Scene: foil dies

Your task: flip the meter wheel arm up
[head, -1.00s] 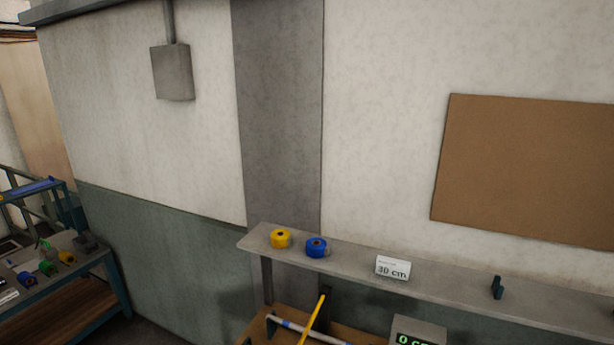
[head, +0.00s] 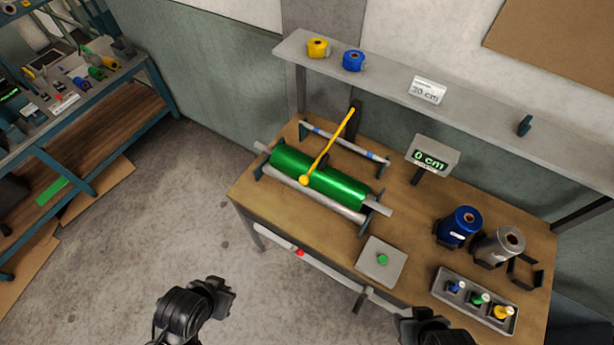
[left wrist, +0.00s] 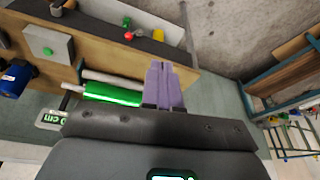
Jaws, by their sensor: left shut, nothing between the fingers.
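The yellow meter wheel arm (head: 330,145) runs from a dark post at the back of the bench down to a round yellow end. That end lies over the green foil roll (head: 290,165), appearing to rest on it. The green roll also shows in the left wrist view (left wrist: 112,93); I cannot make out the arm there. My left gripper (head: 228,291) is in front of the bench, over the floor, well apart from the arm. Its purple fingers (left wrist: 163,72) are shut and empty. My right gripper (head: 420,322) is partly visible at the bottom edge; its fingers are unclear.
The bench (head: 400,190) holds a green-button box (head: 382,260), a "0 cm" display (head: 432,157), blue and grey rolls, and a tray (head: 475,298) at right. A front rail with a red knob (head: 300,253) crosses below. A shelf (head: 390,82) overhangs the back.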

